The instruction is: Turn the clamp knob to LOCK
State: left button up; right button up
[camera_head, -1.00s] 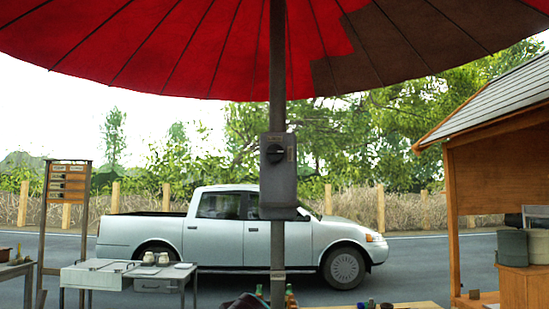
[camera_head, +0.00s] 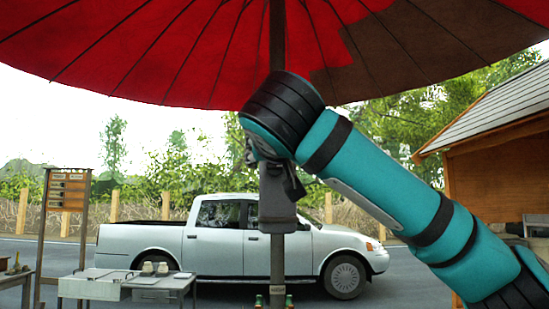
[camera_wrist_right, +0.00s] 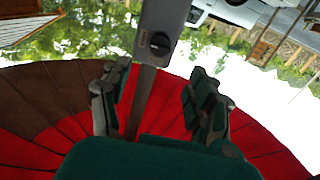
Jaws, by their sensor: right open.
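The dark clamp housing (camera_head: 277,212) is fixed to the umbrella pole (camera_head: 278,262). In the head view, my right arm covers its upper part and the knob. The right wrist view shows the housing (camera_wrist_right: 160,18) upside down, with the round black clamp knob (camera_wrist_right: 160,43) on its face. A pale label strip sits beside the knob, too small to read. My right gripper (camera_wrist_right: 160,72) is open and empty. Its two fingers are spread either side of the pole in the picture, with the knob beyond the fingertips and apparently untouched. My left gripper is not in view.
The red and brown umbrella canopy (camera_head: 150,45) spreads overhead. A silver pickup (camera_head: 240,245) stands on the road behind. A metal table (camera_head: 100,285) with small pots is at lower left, and a wooden stall (camera_head: 490,165) is at right.

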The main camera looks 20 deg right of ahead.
aim_at(275, 165)
jog(key=p+x, duration=0.5)
jog(key=x, duration=0.6)
jog(key=shift+w+d+r, duration=0.1)
jog(key=shift+w+d, duration=0.1)
jog(key=shift+w, duration=0.3)
jog(key=c, duration=1.1)
